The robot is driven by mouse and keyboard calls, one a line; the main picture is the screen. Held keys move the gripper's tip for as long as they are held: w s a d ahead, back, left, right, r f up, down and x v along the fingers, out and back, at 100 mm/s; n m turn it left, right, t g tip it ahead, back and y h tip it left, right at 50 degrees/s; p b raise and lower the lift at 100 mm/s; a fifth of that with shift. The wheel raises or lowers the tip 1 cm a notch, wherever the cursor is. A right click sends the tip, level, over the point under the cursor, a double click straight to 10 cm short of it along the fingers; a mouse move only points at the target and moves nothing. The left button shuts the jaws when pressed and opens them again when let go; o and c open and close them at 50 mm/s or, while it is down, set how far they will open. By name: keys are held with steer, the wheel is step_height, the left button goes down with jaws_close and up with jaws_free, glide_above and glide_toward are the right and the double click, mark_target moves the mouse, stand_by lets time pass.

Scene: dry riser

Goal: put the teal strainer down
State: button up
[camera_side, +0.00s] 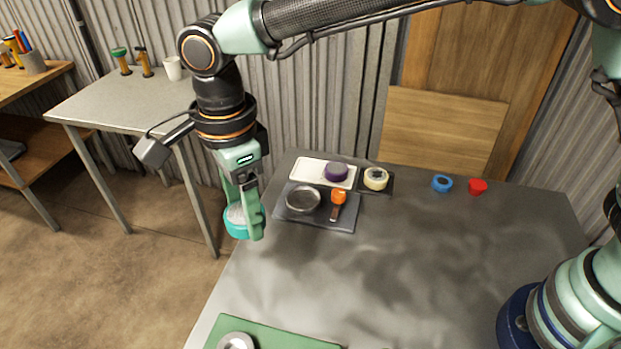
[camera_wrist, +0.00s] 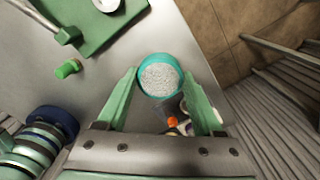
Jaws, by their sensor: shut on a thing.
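The teal strainer (camera_side: 236,222) is a round teal ring with a pale, speckled grey inside. My gripper (camera_side: 250,222) is shut on it and holds it up near the left edge of the grey table (camera_side: 420,260) in the side view. In the wrist view the teal strainer (camera_wrist: 160,76) sits between the fingertips of my gripper (camera_wrist: 159,78), with its round opening facing the camera. One finger covers part of it in the side view. I cannot tell exactly how high it is above the table.
A dark tray (camera_side: 318,222) holds a grey ring (camera_side: 303,198) and an orange-headed tool (camera_side: 338,197). Behind are a white tray (camera_side: 308,169) with a purple puck (camera_side: 336,172) and a cream roll (camera_side: 376,178). A green mat (camera_side: 280,338) lies in front. The table middle is clear.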

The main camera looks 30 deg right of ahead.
step_height(320, 180, up, 2)
steer(key=shift+r, duration=0.15)
steer(key=shift+w+d+r, duration=0.15)
steer(key=shift+d+r, duration=0.05)
steer(key=shift+r, duration=0.1)
steer(key=w+d+r+n, duration=0.1)
steer(key=w+d+n, duration=0.25)
steer(key=d, duration=0.55)
steer(key=w+d+r+n, duration=0.15)
steer(key=d+n, duration=0.25)
steer(key=d, duration=0.4)
steer(key=s+d+n, duration=0.3)
steer(key=d+n, duration=0.6)
steer(key=d, duration=0.9)
steer(key=w+a+m, duration=0.3)
steer(key=a+m, duration=0.5)
steer(key=a, duration=0.9)
steer(key=s+a+m, duration=0.1)
steer(key=a+m, duration=0.1)
steer(key=a, duration=0.4)
steer(key=s+a+f+m, duration=0.1)
steer(key=s+a+m, duration=0.1)
steer(key=a, duration=0.4)
steer(key=s+a+f+m, duration=0.1)
steer(key=s+a+m, duration=0.1)
steer(key=a+m, duration=0.2)
steer(key=shift+s+a+f+m, duration=0.15)
steer(key=shift+a+m, duration=0.1)
steer(key=shift+a, duration=0.95)
